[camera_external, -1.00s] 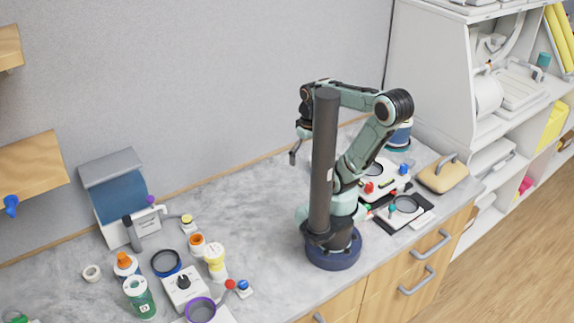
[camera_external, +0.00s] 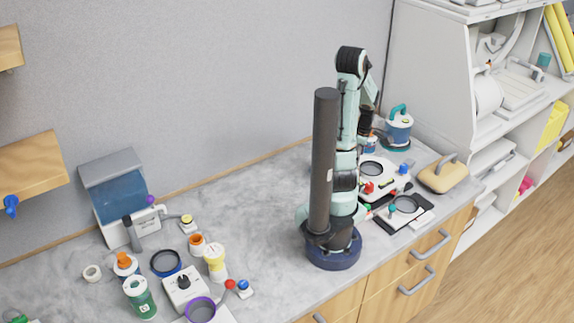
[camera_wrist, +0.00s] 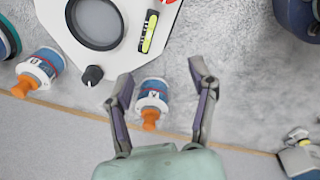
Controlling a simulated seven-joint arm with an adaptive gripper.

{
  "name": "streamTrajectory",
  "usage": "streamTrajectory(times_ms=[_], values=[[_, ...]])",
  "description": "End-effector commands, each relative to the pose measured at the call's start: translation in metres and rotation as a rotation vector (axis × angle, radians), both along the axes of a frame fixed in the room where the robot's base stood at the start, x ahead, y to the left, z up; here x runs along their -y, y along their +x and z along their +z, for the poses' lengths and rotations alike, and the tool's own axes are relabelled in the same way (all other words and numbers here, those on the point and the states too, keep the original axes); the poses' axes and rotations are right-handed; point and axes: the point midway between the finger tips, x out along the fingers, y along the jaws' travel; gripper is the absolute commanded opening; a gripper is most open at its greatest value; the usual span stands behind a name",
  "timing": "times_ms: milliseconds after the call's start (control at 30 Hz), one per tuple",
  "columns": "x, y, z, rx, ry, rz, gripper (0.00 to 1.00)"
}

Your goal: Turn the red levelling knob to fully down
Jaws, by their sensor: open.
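The red levelling knob (camera_external: 369,187) appears as a small red knob on the front of the white levelling device (camera_external: 381,194), right of my base in the external view. Which way it is turned is too small to tell. In the wrist view the white device (camera_wrist: 58,27) shows at the top left, with a yellow-green bubble vial and a black knob. A red part at the top edge is cut off, and I cannot tell if it is the knob. My gripper (camera_wrist: 160,82) is open and empty, above the counter's back part, with an orange-capped bottle (camera_wrist: 152,100) below, between its fingers.
Another orange-capped bottle (camera_wrist: 40,68) stands left of the fingers. A black-framed plate (camera_external: 405,212) lies in front, and a tan case (camera_external: 444,176) to the right.

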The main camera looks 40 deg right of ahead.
Motion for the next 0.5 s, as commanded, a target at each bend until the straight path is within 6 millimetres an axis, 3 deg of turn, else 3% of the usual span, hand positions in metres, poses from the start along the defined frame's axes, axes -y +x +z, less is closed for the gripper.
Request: streamTrajectory(times_ms=[33, 133, 267, 500], values=[[0.008, -0.023, -0.011, -0.051, 0.021, -0.080, 0.58], [0.014, -0.049, -0.022, -0.103, 0.047, -0.165, 0.58], [0.015, -0.054, -0.031, -0.110, 0.054, -0.186, 0.58], [0.014, -0.054, -0.065, -0.111, 0.055, -0.184, 0.58]])
